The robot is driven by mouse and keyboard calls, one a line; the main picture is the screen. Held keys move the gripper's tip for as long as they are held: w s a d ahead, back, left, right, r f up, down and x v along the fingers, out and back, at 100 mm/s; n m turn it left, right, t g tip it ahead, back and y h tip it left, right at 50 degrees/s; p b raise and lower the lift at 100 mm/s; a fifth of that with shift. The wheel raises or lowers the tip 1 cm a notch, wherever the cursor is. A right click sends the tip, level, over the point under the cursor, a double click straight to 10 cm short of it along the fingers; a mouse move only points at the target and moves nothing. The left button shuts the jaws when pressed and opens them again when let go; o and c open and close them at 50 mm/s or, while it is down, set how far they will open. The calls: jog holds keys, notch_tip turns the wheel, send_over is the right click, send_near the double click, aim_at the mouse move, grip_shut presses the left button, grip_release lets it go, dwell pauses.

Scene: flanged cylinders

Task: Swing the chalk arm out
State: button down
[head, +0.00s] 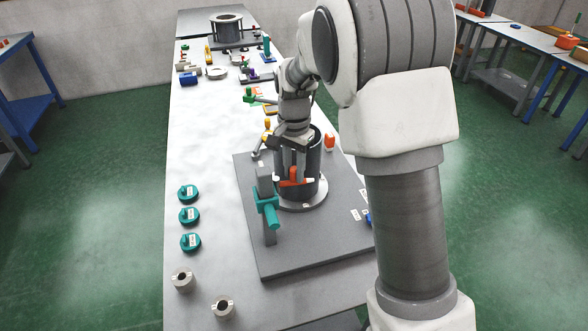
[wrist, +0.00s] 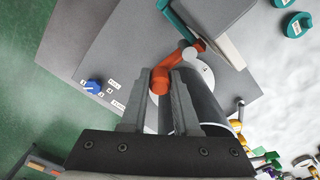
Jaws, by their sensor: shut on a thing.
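A dark grey flanged cylinder (head: 311,160) stands on a grey base plate (head: 300,250); it also shows in the wrist view (wrist: 203,103). My gripper (head: 291,172) is at the near side of the cylinder, pointing down. In the wrist view its fingers (wrist: 162,92) are shut on an orange bar (wrist: 161,80), which bends up to the right. The orange bar also shows in the head view (head: 294,179). A pale, chalk-coloured rounded piece (wrist: 190,53) adjoins the bar's far end; I cannot tell how they join. My fingers partly hide the bar.
A teal bar (head: 268,207) on a grey post stands just left of my gripper. A blue knob (wrist: 94,86) with labels is on the plate. Teal discs (head: 189,216) and pale rings (head: 183,281) lie at the left. Small coloured parts crowd the table beyond; the left middle is clear.

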aim_at(294, 168)
jog(key=c, duration=0.6)
grip_release()
jog(key=shift+c, duration=0.2)
notch_tip(294, 168, up, 18)
jog(key=shift+f, duration=0.25)
